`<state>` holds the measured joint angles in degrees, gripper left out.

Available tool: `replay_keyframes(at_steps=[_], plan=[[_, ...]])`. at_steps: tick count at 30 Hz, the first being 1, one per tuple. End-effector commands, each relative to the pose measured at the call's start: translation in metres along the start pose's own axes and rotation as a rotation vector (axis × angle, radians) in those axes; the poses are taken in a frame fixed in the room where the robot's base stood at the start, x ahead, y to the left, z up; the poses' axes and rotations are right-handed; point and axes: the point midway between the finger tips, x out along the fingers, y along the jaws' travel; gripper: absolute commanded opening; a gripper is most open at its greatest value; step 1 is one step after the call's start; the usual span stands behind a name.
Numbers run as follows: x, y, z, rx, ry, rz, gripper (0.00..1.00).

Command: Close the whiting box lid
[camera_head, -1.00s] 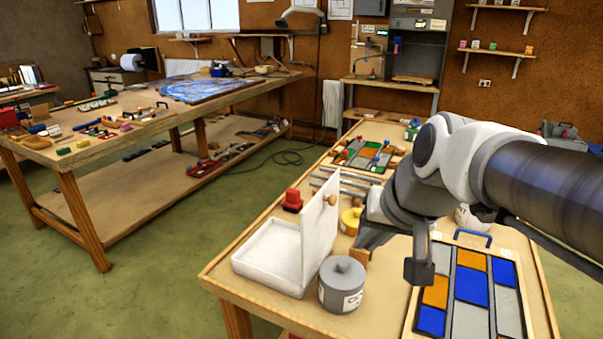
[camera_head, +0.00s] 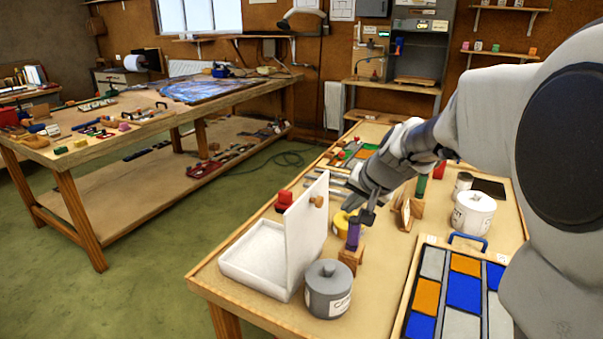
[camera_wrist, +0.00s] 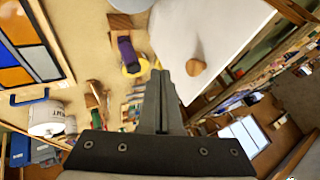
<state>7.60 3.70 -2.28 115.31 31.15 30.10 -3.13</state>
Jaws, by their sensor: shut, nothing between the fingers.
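The white box (camera_head: 254,262) stands at the near left end of the bench, with its shallow tray facing left. Its lid (camera_head: 306,238) stands open, roughly upright along the tray's right side. A round wooden knob (camera_head: 317,201) sits on the lid's right-hand face; lid (camera_wrist: 222,25) and knob (camera_wrist: 196,67) also show in the wrist view. My gripper (camera_head: 369,215) is to the right of the lid and beyond it, above the bench, apart from the knob. In the wrist view its fingers (camera_wrist: 161,80) are together with nothing between them.
A grey lidded jar (camera_head: 329,290) stands close to the lid's right. A purple-handled item (camera_head: 353,233) stands in a wooden block near my fingertips, beside a yellow object (camera_head: 341,222). A red object (camera_head: 284,200) is behind the box. A white canister (camera_head: 473,214) and leaded panel (camera_head: 462,290) are right.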

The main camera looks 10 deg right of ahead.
Motion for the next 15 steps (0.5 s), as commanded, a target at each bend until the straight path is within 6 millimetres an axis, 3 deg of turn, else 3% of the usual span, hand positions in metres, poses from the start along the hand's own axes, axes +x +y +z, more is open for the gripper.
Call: replay_keyframes(at_steps=[3, 7, 15], plan=[[0.022, -0.003, 0.001, -0.003, -0.003, 0.0, 0.0], [0.027, -0.024, -0.001, -0.005, -0.001, -0.002, 0.0], [0.035, -0.036, -0.001, -0.002, 0.001, -0.001, 0.0]])
